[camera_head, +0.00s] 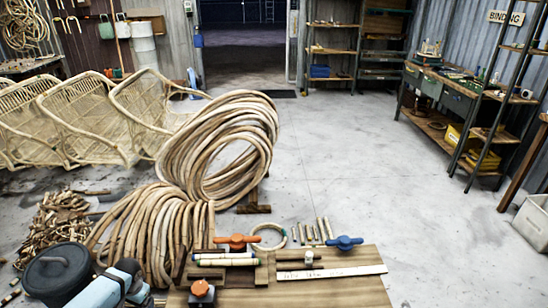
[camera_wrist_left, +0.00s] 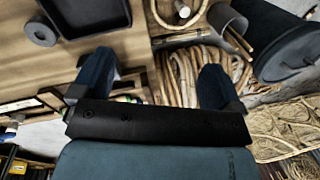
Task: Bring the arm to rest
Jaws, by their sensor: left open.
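In the left wrist view, my left gripper (camera_wrist_left: 155,78) is open, its two dark blue fingers wide apart with nothing held between them. Behind the gap show the edge of a wooden bench top (camera_wrist_left: 125,40) and bundled rattan canes (camera_wrist_left: 183,80). In the head view, part of my left arm shows at the lower left, beside a dark lidded bucket (camera_head: 58,272) and the near bench top (camera_head: 340,291). My right gripper is in neither view.
The bench holds an orange-handled clamp (camera_head: 237,241), a blue-handled clamp (camera_head: 344,242), a marked strip (camera_head: 330,272) and a cane ring (camera_head: 269,236). Large rattan coils (camera_head: 228,150) stand behind. A cane pile (camera_head: 58,226) lies left.

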